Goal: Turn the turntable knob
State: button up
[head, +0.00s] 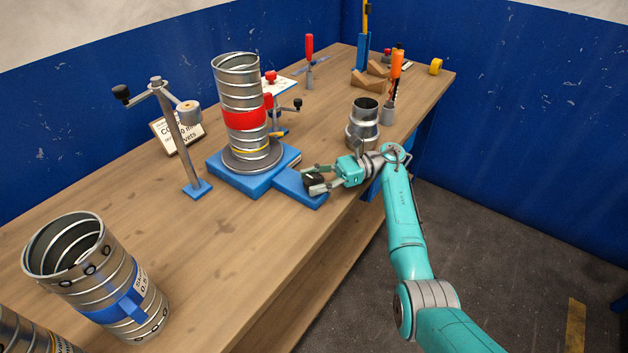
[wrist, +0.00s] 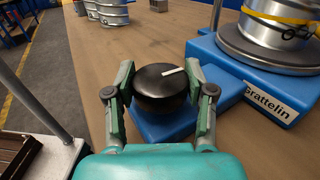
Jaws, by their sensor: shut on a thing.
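The turntable knob (wrist: 161,92) is black and round with a white mark on top. It sits on the low blue extension of the turntable base (head: 255,174). The knob also shows in the head view (head: 314,181), partly hidden by my gripper. My gripper (head: 312,180) reaches in from the right and is shut on the knob, one finger on each side in the wrist view (wrist: 162,90). The turntable's grey disc (head: 252,160) carries an upright spiral duct (head: 241,95) with a red band and a yellow band low down.
A metal stand with a crank arm (head: 180,135) stands left of the turntable. A metal fitting (head: 364,122) stands just behind my gripper. A larger duct with blue tape (head: 95,280) is at the near left.

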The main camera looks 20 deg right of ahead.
aim_at(313, 179)
jog(key=o, duration=1.2)
jog(key=shift+a+f, duration=0.1)
notch_tip(313, 179, up, 10)
jog(key=shift+r, duration=0.1)
